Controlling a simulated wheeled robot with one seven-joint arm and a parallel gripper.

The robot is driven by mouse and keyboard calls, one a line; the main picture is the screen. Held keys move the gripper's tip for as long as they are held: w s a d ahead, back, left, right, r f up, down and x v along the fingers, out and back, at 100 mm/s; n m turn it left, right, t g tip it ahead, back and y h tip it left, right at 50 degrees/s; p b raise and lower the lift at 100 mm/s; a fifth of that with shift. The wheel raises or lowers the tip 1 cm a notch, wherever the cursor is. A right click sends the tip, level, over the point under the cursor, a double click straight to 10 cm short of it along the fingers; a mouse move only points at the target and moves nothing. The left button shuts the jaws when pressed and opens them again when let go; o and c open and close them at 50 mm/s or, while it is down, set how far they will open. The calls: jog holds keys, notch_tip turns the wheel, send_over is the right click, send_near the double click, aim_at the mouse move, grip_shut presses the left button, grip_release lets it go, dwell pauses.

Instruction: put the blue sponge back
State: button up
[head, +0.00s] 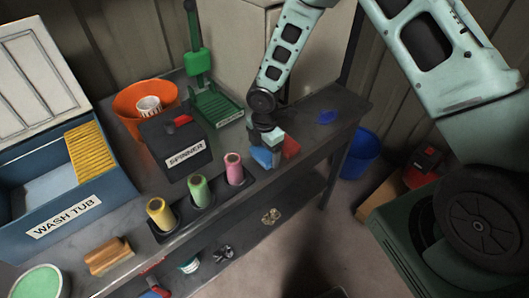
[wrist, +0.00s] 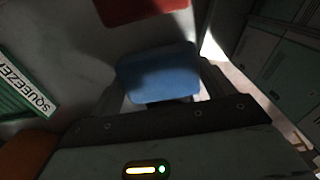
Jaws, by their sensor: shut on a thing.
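The blue sponge (head: 262,157) is between the fingers of my gripper (head: 267,148), close to the front edge of the dark bench. In the wrist view the blue sponge (wrist: 158,72) fills the space between the two fingers, and my gripper (wrist: 160,92) is shut on it. A red flat piece (head: 291,147) lies on the bench just right of my gripper; it also shows in the wrist view (wrist: 140,8) beyond the sponge. Whether the sponge touches the bench is hard to tell.
The bench holds a box labelled SPINNER (head: 178,150), a rack with yellow, green and pink rolls (head: 197,190), a green squeezer (head: 214,105), an orange bucket (head: 135,100) and a wash tub (head: 90,205). A blue bin (head: 359,155) stands on the floor at right. The bench's right end is mostly clear.

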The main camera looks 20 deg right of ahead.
jog(key=shift+f, duration=0.95)
jog(key=shift+f, duration=0.15)
jog(key=o, duration=0.8)
